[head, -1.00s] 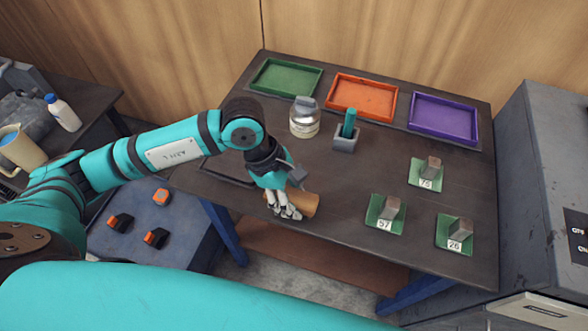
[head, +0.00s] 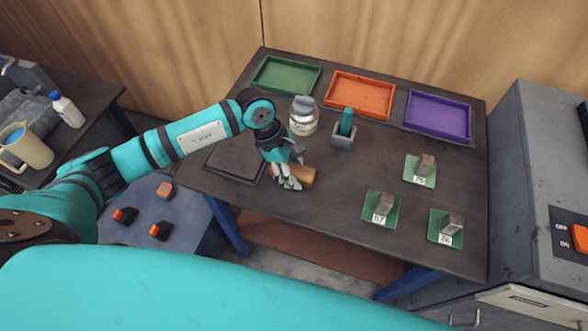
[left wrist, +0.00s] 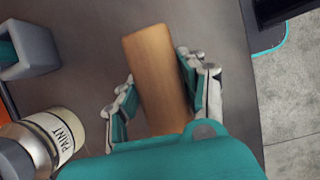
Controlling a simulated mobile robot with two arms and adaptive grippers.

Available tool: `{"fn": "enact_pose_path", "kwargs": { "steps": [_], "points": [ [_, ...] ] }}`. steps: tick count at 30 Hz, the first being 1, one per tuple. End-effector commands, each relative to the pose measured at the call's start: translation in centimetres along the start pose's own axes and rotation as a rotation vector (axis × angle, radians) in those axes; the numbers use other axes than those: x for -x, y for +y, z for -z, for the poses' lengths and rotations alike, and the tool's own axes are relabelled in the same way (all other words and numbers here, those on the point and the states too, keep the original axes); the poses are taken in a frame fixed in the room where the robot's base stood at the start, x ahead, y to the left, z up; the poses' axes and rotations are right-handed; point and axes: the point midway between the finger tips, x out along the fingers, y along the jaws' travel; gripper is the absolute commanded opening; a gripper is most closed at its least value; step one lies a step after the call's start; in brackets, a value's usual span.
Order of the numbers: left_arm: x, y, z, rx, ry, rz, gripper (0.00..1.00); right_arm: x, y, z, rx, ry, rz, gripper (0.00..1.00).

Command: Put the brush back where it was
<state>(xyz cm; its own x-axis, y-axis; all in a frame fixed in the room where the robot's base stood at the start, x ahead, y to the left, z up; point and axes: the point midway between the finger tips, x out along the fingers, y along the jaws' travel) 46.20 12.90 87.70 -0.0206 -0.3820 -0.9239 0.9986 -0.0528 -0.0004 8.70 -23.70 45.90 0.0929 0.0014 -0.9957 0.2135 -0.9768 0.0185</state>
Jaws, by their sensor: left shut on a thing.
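The brush (head: 305,176) shows as a tan wooden block near the table's left front edge, partly covered by my fingers; I see no bristles. My left gripper (head: 288,182) is shut on it. In the left wrist view the brush (left wrist: 157,75) lies lengthwise between the two sets of fingers. I cannot tell whether it touches the table or is held just above. A dark square pad (head: 232,162) lies on the table just left of the gripper. My right gripper is not in view.
A paint jar (head: 303,119) and a grey holder with a teal piece (head: 344,134) stand behind the gripper. Green (head: 285,76), orange (head: 359,95) and purple (head: 438,117) trays line the back. Metal blocks on numbered green cards (head: 381,209) are at right. The table's middle is clear.

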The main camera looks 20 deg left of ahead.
Motion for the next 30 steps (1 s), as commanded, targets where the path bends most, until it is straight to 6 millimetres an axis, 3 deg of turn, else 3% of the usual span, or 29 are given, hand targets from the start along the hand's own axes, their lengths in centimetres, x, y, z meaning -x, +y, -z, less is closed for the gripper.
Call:
{"fn": "enact_pose_path", "kwargs": {
  "steps": [4,5,9,21,30],
  "points": [
    [-0.4,0.0,0.2,0.0,0.0,0.0,0.11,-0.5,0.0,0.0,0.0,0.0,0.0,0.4],
    [-0.2,0.0,0.1,0.0,0.0,0.0,0.45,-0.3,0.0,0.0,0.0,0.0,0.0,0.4],
    [-0.2,0.0,0.1,0.001,0.0,0.0,0.63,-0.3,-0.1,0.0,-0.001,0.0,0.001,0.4],
    [0.5,0.1,0.0,0.0,0.0,-0.003,0.64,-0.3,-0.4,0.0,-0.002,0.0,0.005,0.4],
    [6.3,0.2,0.2,-0.002,0.001,-0.007,0.64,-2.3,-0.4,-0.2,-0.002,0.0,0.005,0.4]
  ]
}}
